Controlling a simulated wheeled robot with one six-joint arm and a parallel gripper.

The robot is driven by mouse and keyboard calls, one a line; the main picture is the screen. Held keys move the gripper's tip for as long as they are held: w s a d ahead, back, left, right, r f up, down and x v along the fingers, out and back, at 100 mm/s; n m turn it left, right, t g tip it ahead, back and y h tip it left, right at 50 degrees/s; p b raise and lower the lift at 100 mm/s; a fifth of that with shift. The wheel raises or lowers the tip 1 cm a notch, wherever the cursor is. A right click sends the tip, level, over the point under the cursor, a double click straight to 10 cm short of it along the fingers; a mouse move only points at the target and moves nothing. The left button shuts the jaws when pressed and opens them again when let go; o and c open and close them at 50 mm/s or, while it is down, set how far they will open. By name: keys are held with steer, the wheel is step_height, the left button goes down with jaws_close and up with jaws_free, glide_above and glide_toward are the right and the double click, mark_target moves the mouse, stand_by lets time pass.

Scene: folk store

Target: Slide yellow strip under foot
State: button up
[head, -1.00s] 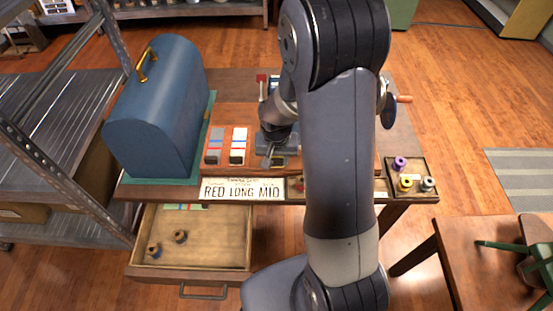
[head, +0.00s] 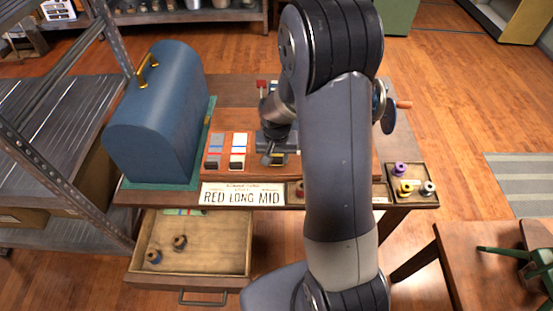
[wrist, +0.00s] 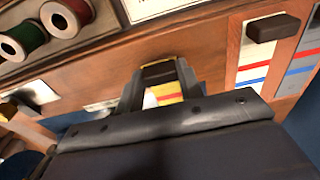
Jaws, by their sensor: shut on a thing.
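In the wrist view my gripper (wrist: 160,80) is closed around the dark block (wrist: 158,71) of a yellow-edged strip (wrist: 167,92) with a red band. The strip's lower part is hidden by the gripper body. In the head view my gripper (head: 275,152) is low over the wooden board, right of two striped strips, and a small yellowish patch shows by it. My arm hides much of the machine behind it. The foot cannot be made out in either view, so I cannot tell how the strip lies to it.
A red-and-grey strip (head: 214,150) and a white-and-red strip (head: 238,150) lie left of my gripper. A blue domed case (head: 155,115) stands further left. A "RED LONG MID" card (head: 243,195) is in front. An open drawer (head: 215,255) juts out below; a spool tray (head: 418,198) is right.

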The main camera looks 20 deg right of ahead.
steer(key=shift+w, duration=0.2)
steer(key=shift+f, duration=0.15)
stand_by(0.4)
steer(key=o, duration=0.9)
steer(key=r, duration=0.3)
steer(key=s+r, duration=0.1)
steer(key=r, duration=0.7)
steer(key=shift+s+a, duration=0.15)
steer(key=shift+f, duration=0.1)
